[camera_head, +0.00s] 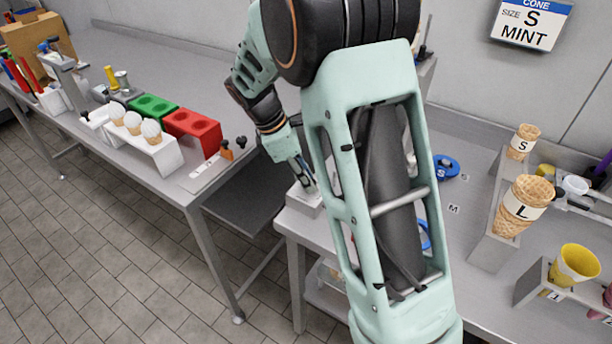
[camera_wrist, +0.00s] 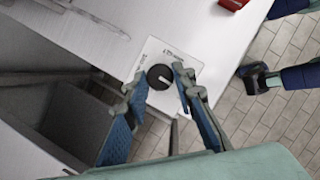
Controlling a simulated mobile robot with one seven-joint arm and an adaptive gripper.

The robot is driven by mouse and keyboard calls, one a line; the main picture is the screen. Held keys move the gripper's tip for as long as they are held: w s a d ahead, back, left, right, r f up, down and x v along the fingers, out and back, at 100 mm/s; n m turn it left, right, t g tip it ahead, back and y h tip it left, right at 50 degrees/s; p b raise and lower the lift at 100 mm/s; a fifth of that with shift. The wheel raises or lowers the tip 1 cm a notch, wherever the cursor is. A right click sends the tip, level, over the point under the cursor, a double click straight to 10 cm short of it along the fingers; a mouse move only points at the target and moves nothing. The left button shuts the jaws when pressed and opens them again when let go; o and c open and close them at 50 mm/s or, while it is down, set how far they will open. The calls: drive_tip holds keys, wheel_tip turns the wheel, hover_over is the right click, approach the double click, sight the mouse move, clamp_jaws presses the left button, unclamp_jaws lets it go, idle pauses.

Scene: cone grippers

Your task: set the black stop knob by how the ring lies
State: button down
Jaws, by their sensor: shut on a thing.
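The black stop knob (camera_wrist: 160,77) sits on a white plate (camera_wrist: 140,62) with small print in the wrist view; a pale pointer mark shows on its face. My gripper (camera_wrist: 159,75) has its two blue-padded fingers on either side of the knob, shut on it. In the head view my gripper (camera_head: 307,184) reaches down to a white box (camera_head: 303,199) at the bench's left corner, and the knob is hidden there. A blue ring (camera_head: 446,167) lies on the bench right of my arm. Another blue piece (camera_head: 425,236) is mostly hidden behind my arm.
Cones marked S (camera_head: 523,141) and L (camera_head: 519,206) stand in a grey rack at right, with a yellow cup (camera_head: 574,264) nearer. The left bench holds a white cone stand (camera_head: 152,148), a green block (camera_head: 153,107) and a red block (camera_head: 193,127). A wall sign reads "S MINT" (camera_head: 531,22).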

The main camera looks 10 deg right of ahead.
drive_tip(key=m+p, duration=0.1)
drive_tip(key=m+g+p, duration=0.1)
drive_tip(key=m, duration=0.1)
drive_tip(key=shift+w+r+m+p, duration=0.15)
drive_tip(key=shift+m+p, duration=0.15)
drive_tip(key=shift+p, duration=0.05)
drive_tip(key=m+g+p, duration=0.1)
drive_tip(key=m, duration=0.1)
drive_tip(key=m+g+y+p, duration=0.1)
drive_tip(key=m, duration=0.1)
drive_tip(key=shift+w+d+m, duration=0.15)
drive_tip(key=shift+w+m, duration=0.05)
drive_tip(key=shift+m, duration=0.1)
drive_tip(key=m, duration=0.2)
drive_tip(key=m+g+y+p, duration=0.1)
drive_tip(key=m, duration=0.1)
drive_tip(key=shift+w+d+m+y, duration=0.1)
drive_tip(key=shift+d+m+y, duration=0.05)
drive_tip(key=shift+m+y, duration=0.15)
drive_tip(key=shift+d+m+y+p, duration=0.1)
drive_tip(key=shift+m+y+p, duration=0.55)
drive_tip(key=shift+m, duration=1.55)
drive_tip(key=shift+y, duration=0.25)
drive_tip(key=c, duration=1.6)
unclamp_jaws()
